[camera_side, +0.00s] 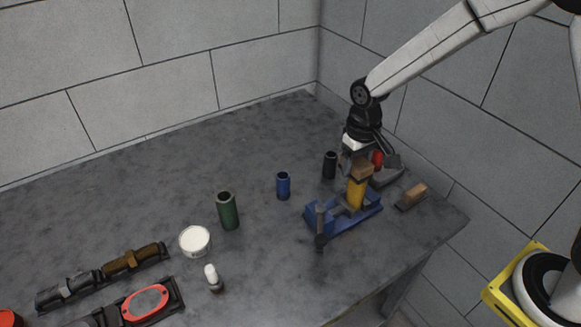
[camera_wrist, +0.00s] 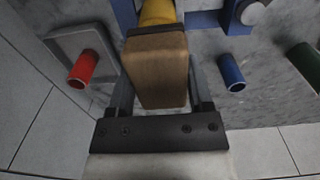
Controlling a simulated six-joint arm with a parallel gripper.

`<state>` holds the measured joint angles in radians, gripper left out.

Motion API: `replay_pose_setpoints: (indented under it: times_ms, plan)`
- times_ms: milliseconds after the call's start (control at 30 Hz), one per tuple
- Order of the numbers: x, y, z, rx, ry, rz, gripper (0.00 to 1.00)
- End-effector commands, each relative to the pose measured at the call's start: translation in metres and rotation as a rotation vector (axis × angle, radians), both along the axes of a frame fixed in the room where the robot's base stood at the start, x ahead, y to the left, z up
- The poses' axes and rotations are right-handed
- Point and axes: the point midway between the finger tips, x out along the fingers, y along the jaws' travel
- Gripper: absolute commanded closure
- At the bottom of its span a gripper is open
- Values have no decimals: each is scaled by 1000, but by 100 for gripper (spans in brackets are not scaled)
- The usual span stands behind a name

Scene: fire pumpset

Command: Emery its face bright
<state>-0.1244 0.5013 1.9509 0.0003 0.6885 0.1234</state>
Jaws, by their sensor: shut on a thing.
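A yellow cylinder (camera_side: 356,193) stands upright in a blue vise (camera_side: 343,221) near the right end of the bench. My gripper (camera_side: 358,160) is shut on a wooden block (camera_side: 362,171), which sits right at the top of the yellow cylinder. In the wrist view the block (camera_wrist: 158,72) fills the space between the fingers and has a thin dark layer on its far edge. The yellow cylinder (camera_wrist: 157,12) shows just beyond that edge. The block hides the cylinder's top face, so I cannot tell whether they touch.
A red cylinder (camera_wrist: 83,70) stands in a grey tray (camera_side: 388,177) behind the vise. Another wooden-topped block (camera_side: 413,194) lies to the right. Black (camera_side: 330,165), blue (camera_side: 283,185) and green (camera_side: 228,211) cylinders, a white tin (camera_side: 195,241) and a white-capped bottle (camera_side: 212,277) stand left.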

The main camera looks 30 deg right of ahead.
Motion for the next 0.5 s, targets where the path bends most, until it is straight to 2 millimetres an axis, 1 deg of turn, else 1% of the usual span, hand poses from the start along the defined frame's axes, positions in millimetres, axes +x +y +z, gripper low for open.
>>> replay_pose_setpoints:
  times_ms: [300,500]
  plan:
    - [10,0,0,0,0,0,81]
    - [13,0,0,0,0,0,81]
